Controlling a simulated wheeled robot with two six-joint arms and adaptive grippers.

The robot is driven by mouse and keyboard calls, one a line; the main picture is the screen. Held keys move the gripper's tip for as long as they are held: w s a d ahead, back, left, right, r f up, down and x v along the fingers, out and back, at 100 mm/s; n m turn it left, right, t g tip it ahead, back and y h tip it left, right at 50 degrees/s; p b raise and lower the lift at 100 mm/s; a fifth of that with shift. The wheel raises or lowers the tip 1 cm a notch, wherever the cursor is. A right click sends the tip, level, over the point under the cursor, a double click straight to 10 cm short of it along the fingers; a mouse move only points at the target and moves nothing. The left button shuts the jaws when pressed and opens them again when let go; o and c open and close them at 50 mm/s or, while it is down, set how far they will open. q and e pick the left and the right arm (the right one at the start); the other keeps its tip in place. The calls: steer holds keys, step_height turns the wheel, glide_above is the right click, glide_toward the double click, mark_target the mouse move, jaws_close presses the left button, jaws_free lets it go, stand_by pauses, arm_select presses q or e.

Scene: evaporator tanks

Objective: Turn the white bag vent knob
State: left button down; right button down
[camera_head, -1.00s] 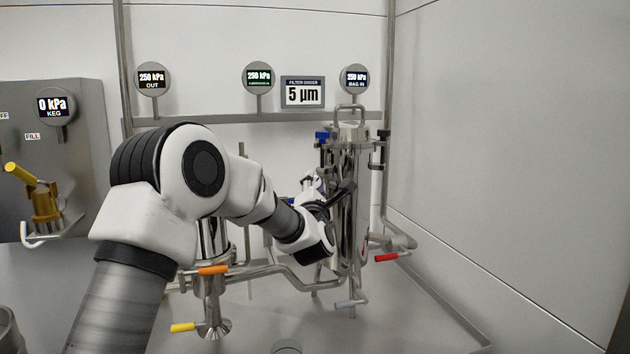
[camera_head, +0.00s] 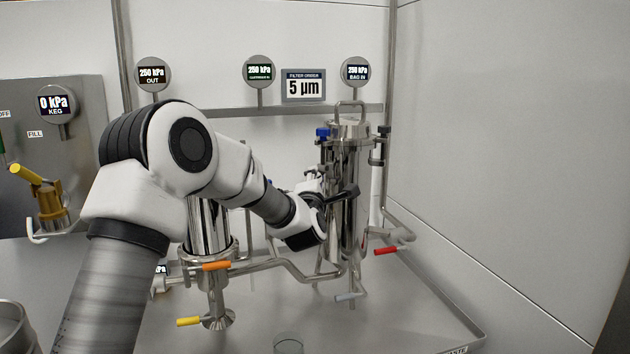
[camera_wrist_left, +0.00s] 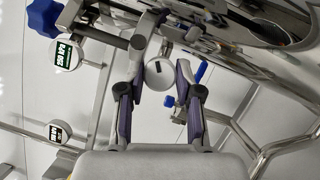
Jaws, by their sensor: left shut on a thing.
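The white bag vent knob (camera_wrist_left: 158,75) shows in the left wrist view as a round white end with a dark mark. My left gripper (camera_wrist_left: 160,82) has one finger on each side of it and is shut on it. In the head view my left gripper (camera_head: 330,184) is at the left side of the tall steel filter housing (camera_head: 346,225). The white knob cannot be made out clearly there, behind the wrist and fingers. My right gripper is not in view.
A blue knob (camera_head: 322,133) sits high on the housing. A red handle (camera_head: 386,251) is at its lower right. A second steel vessel (camera_head: 207,225) with orange (camera_head: 216,266) and yellow (camera_head: 188,321) handles stands behind my arm. Pipes run between the vessels. Gauges line the back wall.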

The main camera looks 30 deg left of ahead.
arm_select(q)
steer(key=c, duration=1.1)
jaws_free()
steer(key=shift+o, duration=0.2)
steer(key=shift+s, duration=0.1)
steer(key=v, duration=1.1)
steer(key=shift+s+d, duration=0.25)
steer(key=shift+s, duration=0.1)
steer(key=shift+f, duration=0.1)
